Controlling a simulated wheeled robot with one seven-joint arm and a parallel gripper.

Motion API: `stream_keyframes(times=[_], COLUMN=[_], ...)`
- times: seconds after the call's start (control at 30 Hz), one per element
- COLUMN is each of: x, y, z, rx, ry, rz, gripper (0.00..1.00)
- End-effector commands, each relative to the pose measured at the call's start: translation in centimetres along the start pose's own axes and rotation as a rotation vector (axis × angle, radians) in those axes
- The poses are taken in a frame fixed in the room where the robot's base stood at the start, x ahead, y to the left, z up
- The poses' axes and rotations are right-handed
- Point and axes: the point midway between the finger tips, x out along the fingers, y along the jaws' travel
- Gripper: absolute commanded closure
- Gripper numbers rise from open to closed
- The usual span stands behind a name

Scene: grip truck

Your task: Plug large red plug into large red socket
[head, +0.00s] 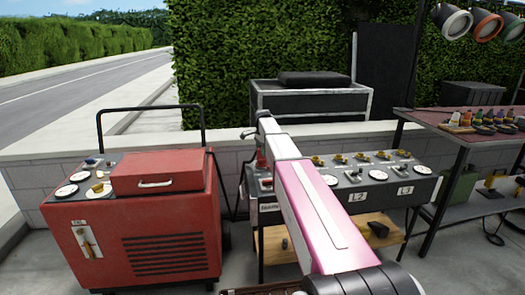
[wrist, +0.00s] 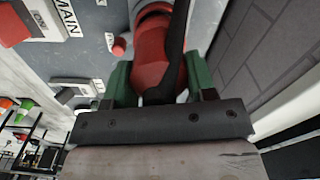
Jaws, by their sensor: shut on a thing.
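My gripper (wrist: 157,75) is shut on the large red plug (wrist: 150,62), with a green finger on each side of it in the wrist view. A black cable or strap runs over the plug. The plug's far end meets a grey round collar (wrist: 150,8) on the grey panel (wrist: 85,40), at the top edge of the picture. The large red socket is not clearly seen behind the plug, and I cannot tell how deep the plug sits. In the head view my arm reaches to the left end of the panel table and hides most of the gripper.
The panel has a MAIN label (wrist: 67,18), a small red knob (wrist: 118,46) and a red ON switch (wrist: 14,24). A red generator cart (head: 150,215) stands left of the panel table (head: 350,188). A shelf (head: 470,140) with coloured items is at right. A low wall runs behind.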

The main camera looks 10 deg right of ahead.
Motion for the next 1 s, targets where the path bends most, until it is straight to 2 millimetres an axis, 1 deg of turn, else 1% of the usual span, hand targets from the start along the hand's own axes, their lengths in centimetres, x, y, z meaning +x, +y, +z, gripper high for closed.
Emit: stream_keyframes(times=[1.0], x=[1.5], y=[0.0], z=[0.0], rx=[0.0], ry=[0.0], rz=[-0.001], gripper=[0.81])
